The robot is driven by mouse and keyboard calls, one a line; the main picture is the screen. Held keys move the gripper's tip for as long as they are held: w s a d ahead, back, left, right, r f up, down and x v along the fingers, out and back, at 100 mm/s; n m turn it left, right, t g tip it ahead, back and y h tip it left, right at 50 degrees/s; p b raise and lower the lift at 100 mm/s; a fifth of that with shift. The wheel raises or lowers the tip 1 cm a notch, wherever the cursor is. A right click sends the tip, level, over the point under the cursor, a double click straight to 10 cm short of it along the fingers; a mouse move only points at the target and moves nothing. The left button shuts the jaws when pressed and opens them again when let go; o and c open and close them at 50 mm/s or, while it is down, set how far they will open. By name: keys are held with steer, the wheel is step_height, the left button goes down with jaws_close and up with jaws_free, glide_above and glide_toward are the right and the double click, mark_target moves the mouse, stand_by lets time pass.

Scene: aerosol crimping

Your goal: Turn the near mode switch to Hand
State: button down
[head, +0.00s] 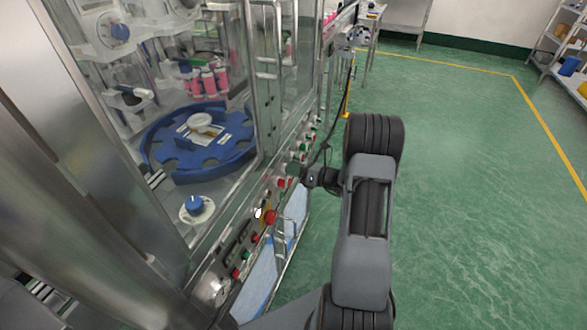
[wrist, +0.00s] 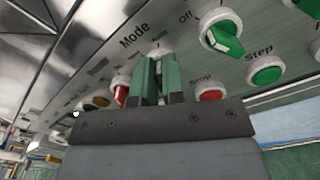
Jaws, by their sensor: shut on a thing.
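In the wrist view, my gripper (wrist: 155,72) has its two green fingers close together over a switch on the control panel, below the printed word "Mode". The fingers hide nearly all of this mode switch; part of its pale collar (wrist: 161,52) shows behind the fingertips. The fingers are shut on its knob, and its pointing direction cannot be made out. In the head view, my gripper (head: 294,169) reaches left to the panel strip (head: 232,248) on the machine's side.
Beside the gripper in the wrist view are a green selector (wrist: 222,35), a green button (wrist: 266,74) by "Step", a red button (wrist: 210,94) and a red control (wrist: 121,92). In the head view a red emergency knob (head: 270,217) sticks out nearer. Green floor (head: 460,200) is clear on the right.

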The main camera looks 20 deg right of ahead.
steer(key=shift+f+n+b, duration=0.1)
steer(key=shift+n+b, duration=0.2)
steer(key=n+b, duration=1)
steer(key=b, duration=0.1)
steer(key=shift+s+a+n, duration=0.3)
steer(key=shift+s+n, duration=0.05)
steer(key=shift+n, duration=0.05)
steer(key=shift+n+b, duration=0.3)
steer(key=shift+b, duration=0.05)
steer(key=c, duration=1.2)
jaws_free()
steer(key=shift+d, duration=0.1)
